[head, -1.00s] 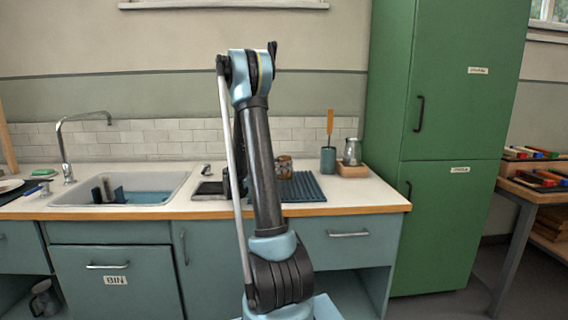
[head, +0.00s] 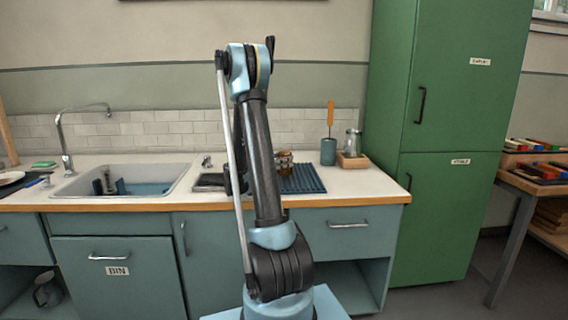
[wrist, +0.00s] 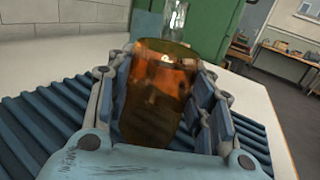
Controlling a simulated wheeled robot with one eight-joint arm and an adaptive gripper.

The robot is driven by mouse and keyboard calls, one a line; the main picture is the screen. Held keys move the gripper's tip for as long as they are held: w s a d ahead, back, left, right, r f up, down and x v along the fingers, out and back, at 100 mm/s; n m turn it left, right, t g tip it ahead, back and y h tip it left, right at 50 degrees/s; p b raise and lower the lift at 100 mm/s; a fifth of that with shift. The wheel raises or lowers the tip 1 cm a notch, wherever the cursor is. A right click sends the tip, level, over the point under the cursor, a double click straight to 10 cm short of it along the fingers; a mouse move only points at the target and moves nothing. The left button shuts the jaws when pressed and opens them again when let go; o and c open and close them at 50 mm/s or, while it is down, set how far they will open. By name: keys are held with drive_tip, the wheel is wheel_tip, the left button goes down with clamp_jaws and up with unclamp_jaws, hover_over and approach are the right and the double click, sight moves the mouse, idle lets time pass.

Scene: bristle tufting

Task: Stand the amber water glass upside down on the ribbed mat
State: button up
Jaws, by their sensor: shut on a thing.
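The amber water glass (wrist: 158,95) is between the two fingers of my gripper (wrist: 165,110) in the wrist view. The fingers are shut on its sides. I cannot tell surely which end of the glass is up, or whether it touches the mat. In the head view the glass (head: 285,158) shows just right of my arm, partly hidden by it. The blue ribbed mat (head: 304,181) lies on the counter, and its ridges (wrist: 40,115) show on both sides of my gripper in the wrist view. My gripper is hidden behind my arm in the head view.
A blue pot with an orange-handled tool (head: 328,152) and a clear glass vessel on a wooden block (head: 352,160) stand right of the mat. The sink (head: 125,187) is to the left. A tall green cabinet (head: 450,130) bounds the counter's right.

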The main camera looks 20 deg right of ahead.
drive_tip(key=shift+f, duration=0.3)
drive_tip(key=o, duration=1.4)
drive_tip(key=shift+f, duration=0.1)
